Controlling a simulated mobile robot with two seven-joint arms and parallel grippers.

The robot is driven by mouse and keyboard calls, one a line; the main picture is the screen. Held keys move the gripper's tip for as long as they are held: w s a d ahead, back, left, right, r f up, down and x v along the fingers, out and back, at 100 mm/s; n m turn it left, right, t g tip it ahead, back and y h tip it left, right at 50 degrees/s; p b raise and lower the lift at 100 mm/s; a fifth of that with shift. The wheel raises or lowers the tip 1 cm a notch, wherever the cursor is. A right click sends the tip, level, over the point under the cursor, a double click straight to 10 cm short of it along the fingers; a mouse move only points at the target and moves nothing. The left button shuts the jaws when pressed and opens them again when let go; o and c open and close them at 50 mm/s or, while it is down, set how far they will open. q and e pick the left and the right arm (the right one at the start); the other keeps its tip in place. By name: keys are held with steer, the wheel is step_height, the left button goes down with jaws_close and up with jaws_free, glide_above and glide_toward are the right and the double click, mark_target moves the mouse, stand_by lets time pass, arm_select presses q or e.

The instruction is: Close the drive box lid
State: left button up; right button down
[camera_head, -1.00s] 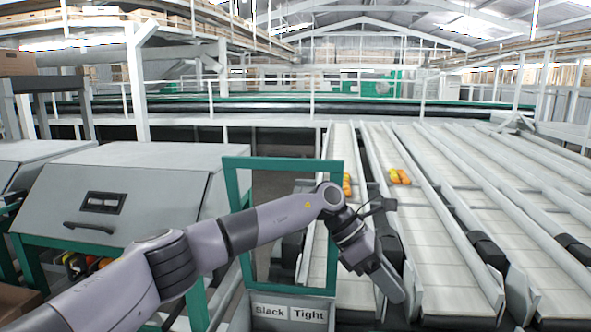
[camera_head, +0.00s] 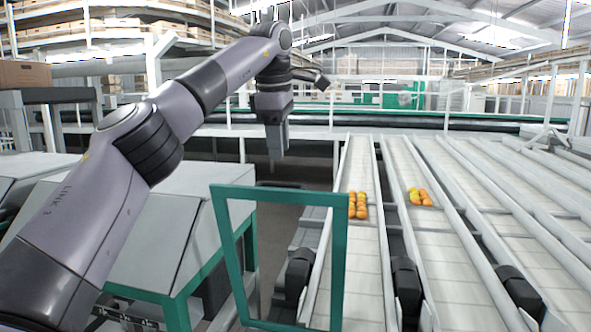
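No part in view is marked as the drive box, so I cannot tell for certain which lid is meant. A grey box with a sloping front panel (camera_head: 150,235) stands on green legs at the left, partly hidden behind my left arm. An upright green rectangular frame (camera_head: 280,193) stands right of it, and I see through its opening. My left gripper (camera_head: 276,155) points down above and behind the frame's top bar, apart from it. Its fingers show as one narrow shape, so their opening is unclear. It holds nothing that I can see. My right gripper is out of view.
Sloping white conveyor lanes (camera_head: 462,285) fill the right side, with orange and yellow tomatoes (camera_head: 357,205) on two of them. Black drive units (camera_head: 408,283) sit between lanes. A cardboard box (camera_head: 25,73) is at the far left. A dark walkway lies behind the frame.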

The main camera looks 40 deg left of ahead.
arm_select(q)
steer(key=x, duration=0.6)
steer(key=shift+f, duration=0.45)
steer(key=shift+c, duration=0.3)
jaws_close()
